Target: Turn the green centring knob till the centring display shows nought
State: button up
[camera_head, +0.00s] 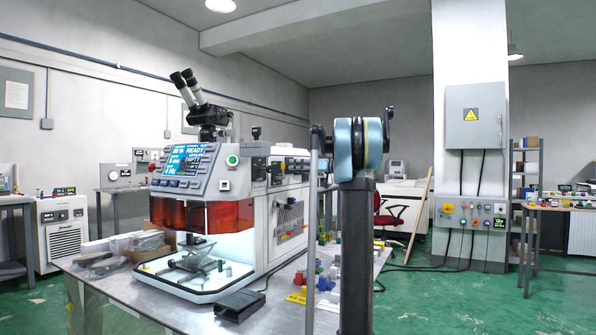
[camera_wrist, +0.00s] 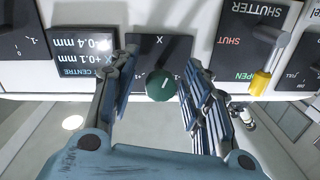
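The green knob (camera_wrist: 161,85) shows in the wrist view, round with a pale mark on its face, below a dark plate marked X (camera_wrist: 160,46). My gripper (camera_wrist: 160,92) is open, with one finger on each side of the knob. Gaps show between the fingers and the knob. The centring display (camera_wrist: 86,58) is the dark panel left of the knob. In the head view I cannot make out this knob or my gripper's fingertips.
A shutter plate (camera_wrist: 246,38) with a yellow-tipped lever (camera_wrist: 260,82) is right of the knob, close to my right finger. In the head view the machine (camera_head: 256,215) stands on a metal table (camera_head: 130,297), with small coloured parts (camera_head: 322,280) at its right.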

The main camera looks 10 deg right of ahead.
grip_shut()
jog(key=shift+m, duration=0.5)
jog(key=shift+o, duration=0.7)
grip_release()
jog(key=v, duration=1.2)
